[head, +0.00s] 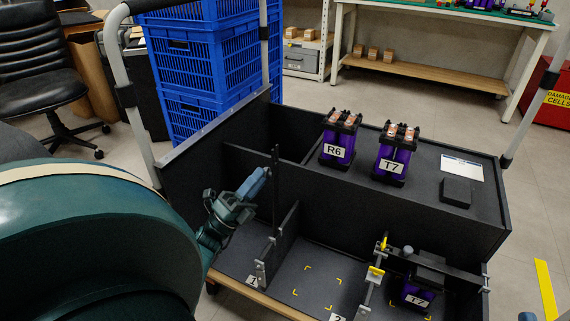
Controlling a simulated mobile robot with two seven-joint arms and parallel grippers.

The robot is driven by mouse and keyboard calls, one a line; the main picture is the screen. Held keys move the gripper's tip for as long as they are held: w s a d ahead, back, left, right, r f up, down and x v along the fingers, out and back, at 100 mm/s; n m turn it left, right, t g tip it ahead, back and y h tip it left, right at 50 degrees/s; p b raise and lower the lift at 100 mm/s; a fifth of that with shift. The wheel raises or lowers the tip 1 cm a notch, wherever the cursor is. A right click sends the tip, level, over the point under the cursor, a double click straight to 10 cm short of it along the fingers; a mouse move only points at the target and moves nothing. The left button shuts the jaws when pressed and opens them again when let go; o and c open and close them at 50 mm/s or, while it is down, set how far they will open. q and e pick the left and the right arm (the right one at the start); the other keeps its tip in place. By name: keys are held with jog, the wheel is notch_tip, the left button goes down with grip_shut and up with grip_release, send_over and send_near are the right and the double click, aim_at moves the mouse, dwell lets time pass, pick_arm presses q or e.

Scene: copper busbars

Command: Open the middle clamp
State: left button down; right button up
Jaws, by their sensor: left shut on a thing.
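The middle clamp's dark bar (276,190) stands upright above the divider left of the middle bay. The middle bay's floor (310,278) with yellow corner marks is empty. My left gripper (264,174) reaches in from the left, its blue fingertips shut on the upper part of the bar. The exact contact is small and hard to make out. The right clamp's bar (455,270) lies across the right bay, over a purple cell (418,295), with a yellow latch (376,271) nearby. A small blue tip (527,317) at the bottom edge seems to be my right gripper, mostly hidden.
Purple cells R6 (339,138) and T7 (396,153) stand on the cart's upper shelf, beside a black block (456,192) and a white card (462,169). Blue crates (205,75) are stacked behind. The cart's metal handle posts (130,95) rise at the left.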

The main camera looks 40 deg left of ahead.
pick_arm(q)
jog(key=shift+s+a+f+n+t+y, duration=0.15)
jog(key=shift+s+a+n+t+y, duration=0.1)
jog(key=shift+a+n+y, duration=0.45)
jog(key=shift+s+a+f+n+t+y, duration=0.1)
jog(key=shift+a+f+n+t+y, duration=0.1)
jog(key=shift+a+n+y, duration=0.5)
jog(key=shift+s+a+f+n+t+y, duration=0.2)
jog(key=shift+a+n+y, duration=0.25)
jog(key=shift+n+y, duration=0.4)
pick_arm(e)
jog(key=shift+w+a+r, duration=0.2)
jog(key=shift+w+a, duration=0.2)
jog(key=shift+a, duration=0.25)
jog(key=shift+n, duration=0.3)
pick_arm(q)
jog(key=c, duration=1.3)
grip_release()
